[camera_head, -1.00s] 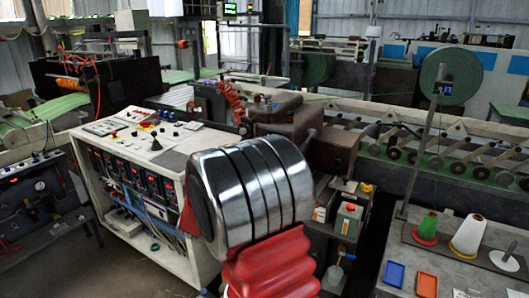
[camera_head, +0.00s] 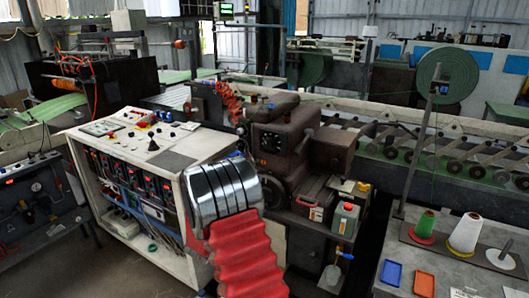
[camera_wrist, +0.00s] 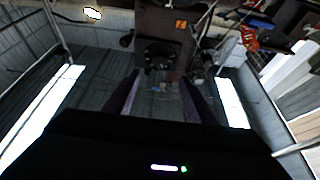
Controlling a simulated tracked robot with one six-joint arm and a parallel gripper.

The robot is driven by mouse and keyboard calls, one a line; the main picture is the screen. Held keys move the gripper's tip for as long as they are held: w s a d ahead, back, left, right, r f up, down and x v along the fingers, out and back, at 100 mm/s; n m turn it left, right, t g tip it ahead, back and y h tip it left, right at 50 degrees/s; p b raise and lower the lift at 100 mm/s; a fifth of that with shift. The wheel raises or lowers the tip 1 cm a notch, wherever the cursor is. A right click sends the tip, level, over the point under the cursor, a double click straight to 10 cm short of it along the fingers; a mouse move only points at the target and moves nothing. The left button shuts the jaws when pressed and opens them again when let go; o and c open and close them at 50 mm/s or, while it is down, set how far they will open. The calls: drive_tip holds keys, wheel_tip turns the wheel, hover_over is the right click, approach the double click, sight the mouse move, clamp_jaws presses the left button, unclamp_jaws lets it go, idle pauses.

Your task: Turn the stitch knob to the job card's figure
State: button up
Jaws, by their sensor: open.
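A brown sewing machine head (camera_head: 300,150) stands beyond the white console in the head view. A dark round dial (camera_head: 271,141) with pale marks is on its face; I take it for the stitch knob. In the wrist view the dark dial (camera_wrist: 160,54) shows upright ahead, below a small orange label. My gripper (camera_wrist: 160,77) is open and empty, with its two dark fingers below and either side of the dial, apart from it. The dial's figures are too small to read. I cannot make out the job card. My arm hides the gripper in the head view.
The white console (camera_head: 150,150) with buttons and displays stands left of the machine. Cans and boxes (camera_head: 330,210) sit on a low shelf to the right. A grey table (camera_head: 450,255) with thread cones and trays is at the right. Bare floor shows at the lower left.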

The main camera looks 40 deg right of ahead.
sight(267, 147)
drive_tip(key=x, duration=1.3)
drive_tip(key=shift+w+d+r, duration=0.1)
drive_tip(key=shift+d, duration=0.3)
drive_tip(key=shift+c, duration=0.5)
drive_tip(key=c, duration=0.9)
drive_tip(key=shift+a, duration=0.15)
drive_tip(key=shift+c, duration=0.2)
